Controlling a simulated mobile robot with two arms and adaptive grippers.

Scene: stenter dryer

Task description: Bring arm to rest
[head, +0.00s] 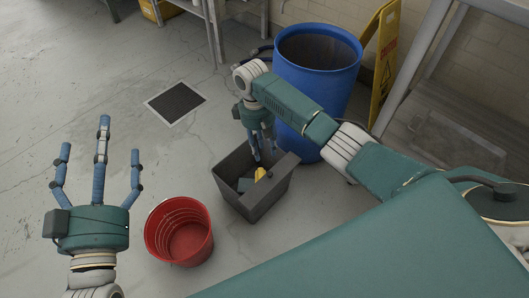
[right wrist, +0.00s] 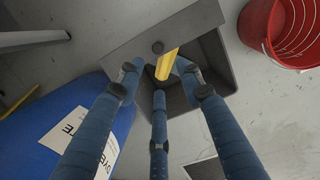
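My right arm reaches across the head view from the right. Its gripper (head: 262,150) points down over a dark grey bin (head: 245,205). In the right wrist view, the fingers (right wrist: 158,80) are apart above the bin (right wrist: 215,60). A yellow object (head: 261,174) lies in the bin among dark items, and it also shows in the right wrist view (right wrist: 166,65) near the fingertips. I see no grip on it. My left gripper (head: 102,145) is at the left of the head view, its three fingers spread and empty.
A red bucket (head: 180,232) stands left of the bin. A blue drum (head: 317,75) stands close behind the right forearm. A yellow caution sign (head: 383,60) and a metal frame (head: 430,50) are at right. A dark floor grate (head: 175,103) lies in open floor at left.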

